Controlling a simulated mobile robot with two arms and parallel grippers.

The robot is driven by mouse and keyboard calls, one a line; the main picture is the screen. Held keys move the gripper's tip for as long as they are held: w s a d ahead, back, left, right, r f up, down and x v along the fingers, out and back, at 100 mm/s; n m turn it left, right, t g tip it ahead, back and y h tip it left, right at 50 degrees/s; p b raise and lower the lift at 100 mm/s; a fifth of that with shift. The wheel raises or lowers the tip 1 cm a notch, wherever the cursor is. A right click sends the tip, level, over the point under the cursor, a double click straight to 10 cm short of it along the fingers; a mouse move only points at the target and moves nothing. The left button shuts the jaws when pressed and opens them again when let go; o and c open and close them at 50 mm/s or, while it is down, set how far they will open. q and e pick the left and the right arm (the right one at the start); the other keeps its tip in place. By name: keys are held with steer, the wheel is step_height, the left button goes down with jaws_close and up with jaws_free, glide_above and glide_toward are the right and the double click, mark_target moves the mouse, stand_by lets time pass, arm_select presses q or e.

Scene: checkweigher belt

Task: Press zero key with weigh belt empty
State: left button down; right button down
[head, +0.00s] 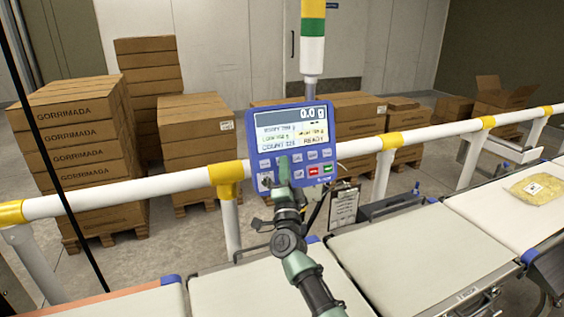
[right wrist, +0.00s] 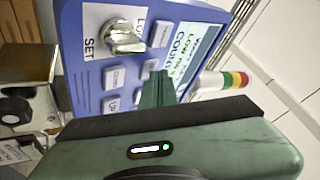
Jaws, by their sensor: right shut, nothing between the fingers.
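The blue control terminal (head: 262,183) stands over the rail. Its display (head: 297,126) reads 0.0 g and READY. My right gripper (head: 285,168) is shut and empty, its green fingertips in front of the keypad's left part. In the right wrist view the shut fingertips (right wrist: 158,88) overlap the grey keys and hide part of the keypad. I cannot tell which key is the zero key, or whether the tips touch one. The middle belt (head: 420,250) and near belt (head: 235,292) look bare in their visible parts; which one weighs is unclear. My left gripper is out of view.
A yellow bagged pack (head: 537,189) lies on the right belt (head: 490,205). A white rail (head: 130,195) with yellow joints runs behind the belts. A clipboard (head: 343,206) hangs below the terminal. A silver SET/LOCK key switch (right wrist: 124,36) sticks out beside the keys. Cartons (head: 85,125) stand behind.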

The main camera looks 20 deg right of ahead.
steer(key=shift+s+a+r+p, duration=0.1)
steer(key=shift+s+r+p, duration=0.05)
steer(key=shift+s+p, duration=0.55)
steer(key=s+p, duration=0.2)
steer(key=s+r+p, duration=0.1)
steer(key=s+p, duration=0.1)
steer(key=s, duration=0.1)
steer(key=shift+a+r, duration=0.15)
steer(key=shift+r, duration=0.05)
steer(key=shift+f, duration=0.1)
stand_by(0.6)
